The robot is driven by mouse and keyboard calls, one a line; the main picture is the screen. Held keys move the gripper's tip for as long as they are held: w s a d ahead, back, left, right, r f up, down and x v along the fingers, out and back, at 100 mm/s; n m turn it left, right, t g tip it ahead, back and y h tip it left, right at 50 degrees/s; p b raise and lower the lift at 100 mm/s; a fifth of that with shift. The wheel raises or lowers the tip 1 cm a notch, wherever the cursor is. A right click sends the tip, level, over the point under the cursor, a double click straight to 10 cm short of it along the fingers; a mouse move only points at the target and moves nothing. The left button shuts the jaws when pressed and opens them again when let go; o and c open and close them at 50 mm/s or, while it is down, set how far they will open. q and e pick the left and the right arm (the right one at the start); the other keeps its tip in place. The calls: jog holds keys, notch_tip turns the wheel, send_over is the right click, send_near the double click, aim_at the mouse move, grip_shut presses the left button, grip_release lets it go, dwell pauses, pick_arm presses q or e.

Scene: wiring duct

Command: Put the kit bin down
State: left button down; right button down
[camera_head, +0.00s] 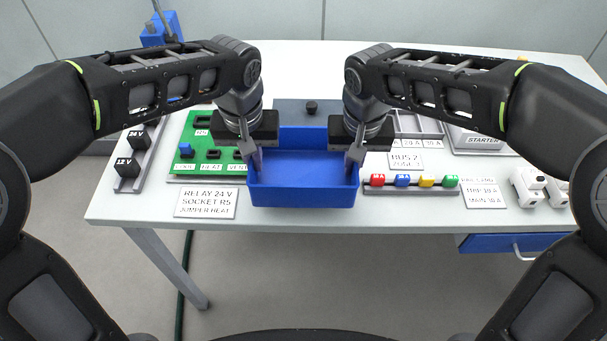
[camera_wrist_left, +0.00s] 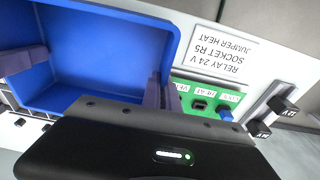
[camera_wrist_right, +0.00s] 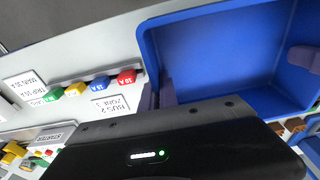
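The kit bin (camera_head: 303,196) is an empty blue open-topped box, level, over the front middle of the table. My left gripper (camera_head: 256,160) is shut on its left side wall, one finger inside and one outside. My right gripper (camera_head: 352,162) holds the right side wall the same way. The bin's inside also fills much of the left wrist view (camera_wrist_left: 100,55) and the right wrist view (camera_wrist_right: 220,50). Whether its underside touches the table cannot be told.
The table (camera_head: 290,222) is white. A green relay board (camera_head: 190,158) and a label plate (camera_head: 206,202) lie left of the bin. A rail of coloured fuses (camera_head: 411,181) lies close on the right. A grey plate with a black knob (camera_head: 311,107) is behind.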

aim_at(257, 176)
pick_arm(q)
jog(key=shift+r, duration=0.1)
jog(key=shift+f, duration=0.2)
pick_arm(e)
jog(key=shift+f, duration=0.15)
